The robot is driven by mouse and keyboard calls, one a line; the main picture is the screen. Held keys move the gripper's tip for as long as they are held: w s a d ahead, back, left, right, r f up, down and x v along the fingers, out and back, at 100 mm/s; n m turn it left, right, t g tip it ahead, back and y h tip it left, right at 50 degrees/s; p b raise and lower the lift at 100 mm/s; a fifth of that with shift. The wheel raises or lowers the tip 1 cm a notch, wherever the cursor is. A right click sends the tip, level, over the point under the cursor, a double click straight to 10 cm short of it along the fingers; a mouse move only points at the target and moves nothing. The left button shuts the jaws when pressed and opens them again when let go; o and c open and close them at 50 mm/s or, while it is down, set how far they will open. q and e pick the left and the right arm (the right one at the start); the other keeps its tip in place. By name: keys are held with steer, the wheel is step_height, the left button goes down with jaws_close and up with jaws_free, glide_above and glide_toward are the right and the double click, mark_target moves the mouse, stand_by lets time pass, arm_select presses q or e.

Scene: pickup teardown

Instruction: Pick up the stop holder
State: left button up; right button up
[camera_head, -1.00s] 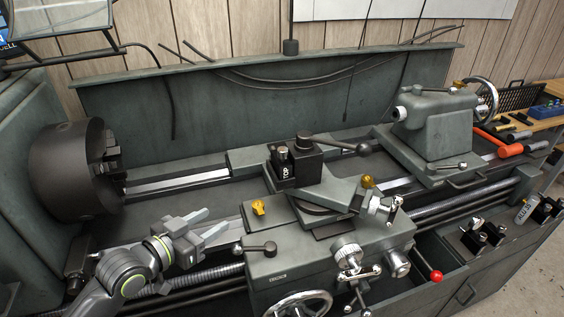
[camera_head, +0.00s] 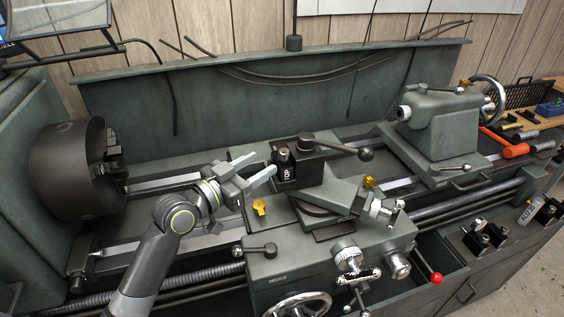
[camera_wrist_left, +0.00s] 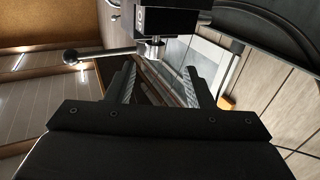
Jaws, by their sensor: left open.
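A small black block with a white mark (camera_head: 284,170), which I take to be the stop holder, sits on the left side of the lathe's tool post (camera_head: 312,158). My left gripper (camera_head: 262,168) is open and empty, its two light grey fingers pointing at the block from the left with a small gap. In the left wrist view, a dark block with a silver nut under it (camera_wrist_left: 151,48) shows beyond the open fingers (camera_wrist_left: 160,84). It is not between them. My right gripper is not in view.
The tool post's handle (camera_head: 345,148) sticks out to the right. The large chuck (camera_head: 72,172) is at the left and the tailstock (camera_head: 440,120) at the right. Other black holders (camera_head: 478,236) stand on the cabinet at the lower right. A yellow knob (camera_head: 260,207) sits below my gripper.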

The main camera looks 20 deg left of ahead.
mark_target(280, 155)
arm_select(q)
steer(key=p+x, duration=0.1)
steer(key=x, duration=0.2)
steer(key=p+x, duration=0.1)
steer(key=x, duration=0.3)
steer(key=shift+s+d+r+p, duration=0.15)
steer(key=shift+s+d+p, duration=0.05)
steer(key=shift+d+p, duration=0.2)
steer(key=shift+w+d, duration=0.15)
steer(key=shift+w, duration=0.2)
jaws_close()
